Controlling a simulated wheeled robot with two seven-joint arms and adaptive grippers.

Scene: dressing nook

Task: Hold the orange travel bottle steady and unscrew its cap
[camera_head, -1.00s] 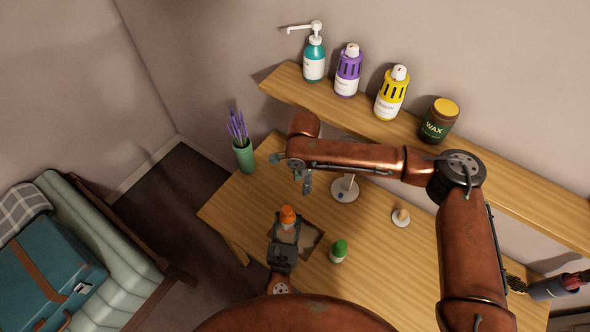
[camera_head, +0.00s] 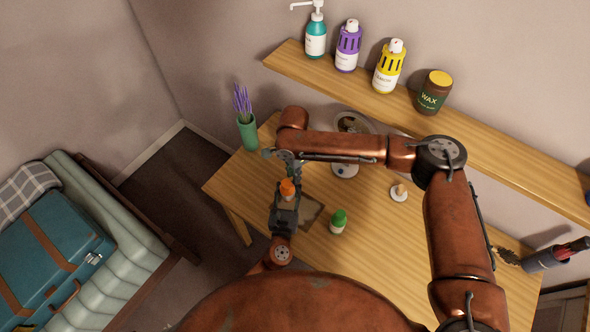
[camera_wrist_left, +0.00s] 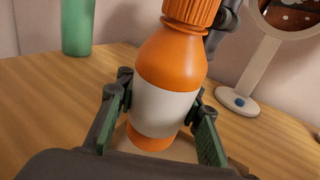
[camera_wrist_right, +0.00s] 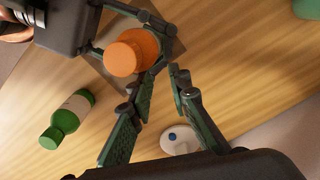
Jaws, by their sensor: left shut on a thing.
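The orange travel bottle (camera_wrist_left: 170,65) stands upright with a white label band and a ribbed orange cap (camera_wrist_left: 193,10). My left gripper (camera_wrist_left: 155,130) is shut on its labelled body, one finger pad on each side. In the head view the cap (camera_head: 287,188) shows above the left gripper (camera_head: 285,208). My right gripper (camera_head: 287,163) hangs just above and behind the cap. In the right wrist view the right gripper (camera_wrist_right: 154,85) has its fingers apart with nothing between them, and the cap (camera_wrist_right: 128,53) lies beyond the fingertips.
A green-capped bottle (camera_head: 338,222) stands near a dark square tray (camera_head: 313,212) on the wooden table (camera_head: 380,235). A round mirror (camera_head: 352,123) on a white stand and a green vase (camera_head: 247,132) are behind. A shelf (camera_head: 480,135) with several containers runs along the wall.

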